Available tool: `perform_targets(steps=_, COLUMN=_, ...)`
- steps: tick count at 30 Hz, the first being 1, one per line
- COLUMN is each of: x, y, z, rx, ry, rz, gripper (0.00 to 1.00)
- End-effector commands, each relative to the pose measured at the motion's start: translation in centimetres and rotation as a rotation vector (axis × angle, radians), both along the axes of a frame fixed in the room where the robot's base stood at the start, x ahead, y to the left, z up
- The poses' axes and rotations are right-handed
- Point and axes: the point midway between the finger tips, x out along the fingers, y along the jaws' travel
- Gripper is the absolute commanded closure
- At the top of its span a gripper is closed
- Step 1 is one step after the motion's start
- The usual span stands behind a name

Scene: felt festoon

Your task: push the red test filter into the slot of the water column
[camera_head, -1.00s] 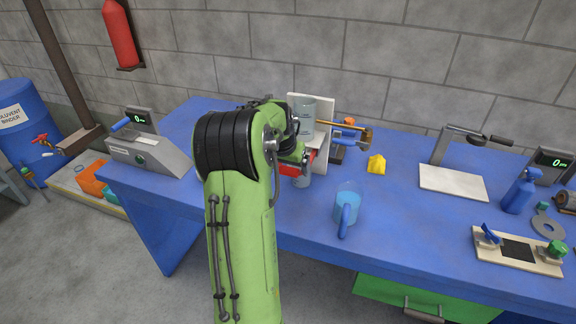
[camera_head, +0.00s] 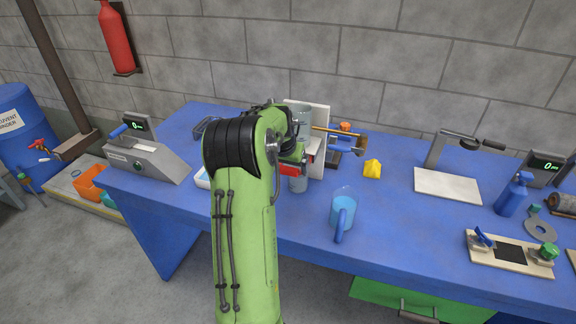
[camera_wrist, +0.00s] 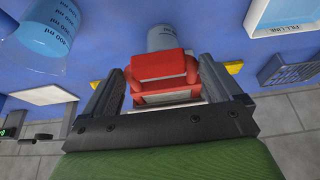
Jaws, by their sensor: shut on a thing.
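The red test filter (camera_wrist: 162,72) is between my gripper's two fingers (camera_wrist: 165,85) in the wrist view, and my gripper is shut on it. A grey cylinder with print (camera_wrist: 166,37) shows just beyond the filter. In the head view the water column has a pale upright board (camera_head: 319,135), a grey upper cylinder (camera_head: 302,110) and a clear lower cylinder (camera_head: 298,184). The red filter (camera_head: 290,170) shows between the two cylinders, at the column's height. My arm hides much of the column and my gripper there. I cannot tell how deep the filter sits in the slot.
A blue jug (camera_head: 343,212) stands right of the column, near the bench front. A yellow block (camera_head: 372,168) and a brass-headed rod (camera_head: 345,136) are to the right. A white tray (camera_wrist: 295,18) lies on the column's other side.

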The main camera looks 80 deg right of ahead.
Motion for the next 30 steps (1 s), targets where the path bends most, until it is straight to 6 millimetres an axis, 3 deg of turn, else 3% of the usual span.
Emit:
perform_targets(steps=10, x=-0.1, y=-1.1, z=0.1, rx=-0.001, ry=0.0, rz=0.0, gripper=0.43)
perform_targets(steps=11, x=-0.1, y=-1.1, z=0.1, rx=-0.001, ry=-0.001, rz=0.0, gripper=0.05)
perform_targets(steps=12, x=-0.1, y=-1.1, z=0.0, rx=-0.001, ry=-0.001, rz=0.0, gripper=0.0)
perform_targets(steps=20, x=0.0, y=-0.9, z=0.3, rx=-0.001, ry=0.0, rz=0.001, gripper=0.0)
perform_targets(steps=23, x=0.0, y=-0.3, z=1.8, rx=-0.002, ry=-0.002, rz=0.001, gripper=0.0)
perform_targets(steps=30, x=0.3, y=2.4, z=8.1, rx=-0.005, ry=-0.003, rz=0.002, gripper=0.0)
